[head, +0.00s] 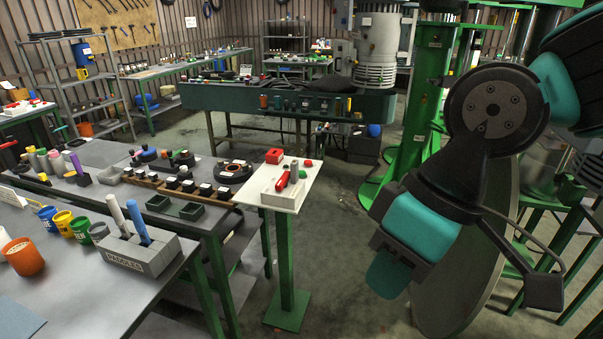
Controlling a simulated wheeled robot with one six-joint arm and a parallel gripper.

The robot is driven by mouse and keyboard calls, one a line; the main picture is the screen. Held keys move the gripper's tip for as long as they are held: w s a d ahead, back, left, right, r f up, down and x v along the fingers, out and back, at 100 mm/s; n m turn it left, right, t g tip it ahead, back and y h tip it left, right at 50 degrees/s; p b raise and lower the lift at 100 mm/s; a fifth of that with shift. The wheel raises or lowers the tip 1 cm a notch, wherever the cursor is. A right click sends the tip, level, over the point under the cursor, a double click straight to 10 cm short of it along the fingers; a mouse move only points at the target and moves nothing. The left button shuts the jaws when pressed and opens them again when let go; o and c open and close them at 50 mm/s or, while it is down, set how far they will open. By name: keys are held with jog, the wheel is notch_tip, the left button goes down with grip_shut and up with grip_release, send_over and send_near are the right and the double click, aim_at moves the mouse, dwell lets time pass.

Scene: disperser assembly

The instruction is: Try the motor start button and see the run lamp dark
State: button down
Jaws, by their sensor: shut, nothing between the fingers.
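A white-topped pedestal (266,188) with a green post stands in the middle. On it are a red block (274,156), a red-handled item (283,182), a small grey cylinder (293,171), a red knob-like piece (308,163) and a pale box (288,196). A large ribbed grey motor-like unit (376,62) is at the back, by green columns. I cannot make out a motor start button or a run lamp, lit or dark. My teal and black arm fills the right side, bent downward.
A grey bench at left holds coloured cups (64,222) and a PADDLES block (140,255). Behind it, another bench carries dark trays (173,207) and discs (233,171). A large grey disc (465,285) and green frames stand beyond my arm. Floor shows right of the pedestal.

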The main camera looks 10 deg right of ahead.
dwell(0.3)
notch_tip(320, 180, down, 8)
jog(key=b, duration=0.8)
jog(key=shift+f, duration=0.15)
